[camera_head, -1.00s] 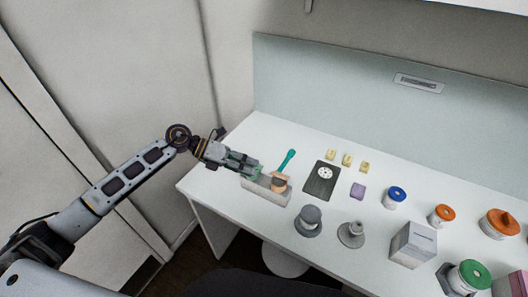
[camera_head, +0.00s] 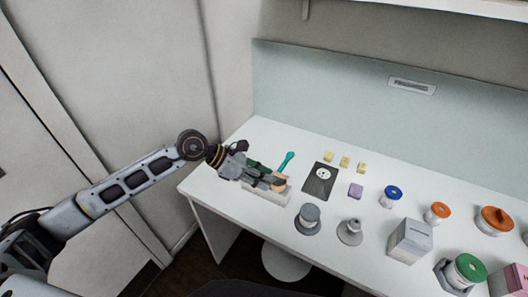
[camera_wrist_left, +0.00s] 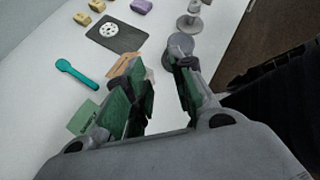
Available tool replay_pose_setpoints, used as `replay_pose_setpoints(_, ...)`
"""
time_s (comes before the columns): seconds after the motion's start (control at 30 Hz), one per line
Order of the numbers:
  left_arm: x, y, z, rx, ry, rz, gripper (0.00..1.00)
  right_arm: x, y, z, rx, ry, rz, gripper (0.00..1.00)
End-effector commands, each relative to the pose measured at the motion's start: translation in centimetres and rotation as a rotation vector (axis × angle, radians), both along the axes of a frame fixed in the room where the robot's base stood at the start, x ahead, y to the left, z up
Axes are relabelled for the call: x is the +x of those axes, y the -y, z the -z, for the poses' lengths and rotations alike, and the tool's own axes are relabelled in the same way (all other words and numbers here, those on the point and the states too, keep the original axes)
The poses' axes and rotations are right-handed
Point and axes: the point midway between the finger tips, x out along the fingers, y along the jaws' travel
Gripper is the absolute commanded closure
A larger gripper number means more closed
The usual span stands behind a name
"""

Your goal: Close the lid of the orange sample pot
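A small pot with an orange lid (camera_head: 437,212) stands on the right part of the table in the head view. A wider pot with an orange top (camera_head: 495,221) stands farther right. I cannot tell from this distance whether either lid is fully closed. My left gripper (camera_head: 274,183) is far to the left of both, low over a pale rack (camera_head: 266,195). In the left wrist view its green-padded fingers (camera_wrist_left: 160,85) are spread, with a tan piece (camera_wrist_left: 126,66) beside one finger. I cannot tell if they touch. My right gripper is not in view.
Near the left gripper lie a teal spoon (camera_head: 287,161) and a dark plate with a white disc (camera_head: 320,179). Grey weights (camera_head: 308,219), a blue-lidded pot (camera_head: 392,196), a grey box (camera_head: 410,241) and a green-lidded pot (camera_head: 466,270) stand rightwards. A panel (camera_head: 350,110) closes the back.

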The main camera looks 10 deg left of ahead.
Motion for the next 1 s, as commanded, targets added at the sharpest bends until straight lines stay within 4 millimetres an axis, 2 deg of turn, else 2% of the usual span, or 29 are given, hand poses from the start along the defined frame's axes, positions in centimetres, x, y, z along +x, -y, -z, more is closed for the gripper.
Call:
replay_pose_setpoints(0.6,-0.6,1.3,-3.6,0.074,0.139,0.075,0.75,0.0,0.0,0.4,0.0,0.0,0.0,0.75)
replay_pose_setpoints(1.0,0.7,0.7,-6.3,0.104,0.212,0.076,0.75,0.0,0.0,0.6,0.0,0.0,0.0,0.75)
